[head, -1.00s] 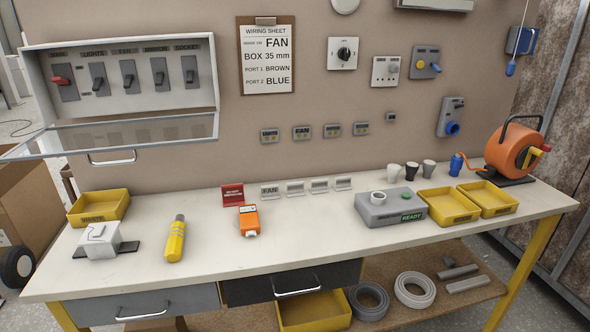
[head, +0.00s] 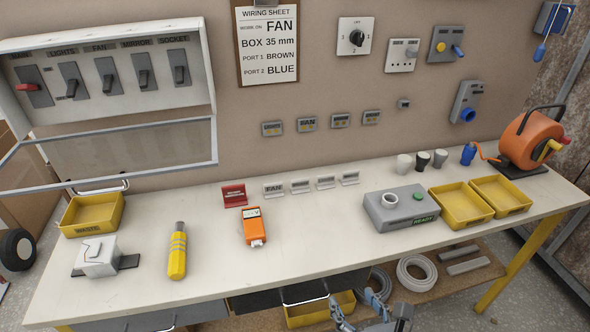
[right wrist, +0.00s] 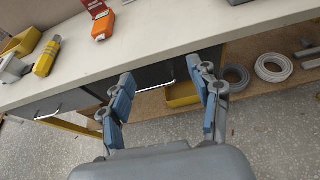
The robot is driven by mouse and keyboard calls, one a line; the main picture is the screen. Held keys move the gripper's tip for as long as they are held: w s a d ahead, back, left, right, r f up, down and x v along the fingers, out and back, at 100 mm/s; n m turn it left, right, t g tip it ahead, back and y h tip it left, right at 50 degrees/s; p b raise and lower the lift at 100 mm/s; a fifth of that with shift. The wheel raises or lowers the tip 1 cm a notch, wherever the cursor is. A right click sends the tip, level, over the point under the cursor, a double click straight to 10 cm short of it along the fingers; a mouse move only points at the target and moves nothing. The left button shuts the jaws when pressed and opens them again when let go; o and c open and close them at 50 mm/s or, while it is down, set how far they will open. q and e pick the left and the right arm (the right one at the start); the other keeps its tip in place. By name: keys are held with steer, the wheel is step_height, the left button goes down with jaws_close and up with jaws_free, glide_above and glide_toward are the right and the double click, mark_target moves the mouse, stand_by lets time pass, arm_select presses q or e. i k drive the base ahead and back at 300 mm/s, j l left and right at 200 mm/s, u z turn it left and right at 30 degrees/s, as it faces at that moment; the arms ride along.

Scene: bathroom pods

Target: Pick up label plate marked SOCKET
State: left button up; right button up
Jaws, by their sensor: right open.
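Small pale label plates stand in a row on the bench by the back wall. The leftmost is the FAN plate (head: 274,189); to its right stand a second plate (head: 300,185), a third plate (head: 326,182) and a fourth plate (head: 350,177). Their lettering is too small to read, so I cannot tell which is marked SOCKET. My right gripper (head: 358,304) is open and empty at the bench's front edge, well short of the plates. In the right wrist view its fingers (right wrist: 165,74) are spread over the drawer front. My left gripper is not in view.
A red sign (head: 234,195), orange tester (head: 253,226) and yellow tool (head: 177,252) lie on the bench. A grey READY box (head: 401,210) and yellow trays (head: 460,205) stand right. The breaker box (head: 110,75) hangs open at left. The front middle of the bench is clear.

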mark_target(299, 186)
steer(key=i+j, duration=0.15)
steer(key=i, duration=0.35)
steer(key=i+j, duration=0.15)
steer(key=i, duration=0.35)
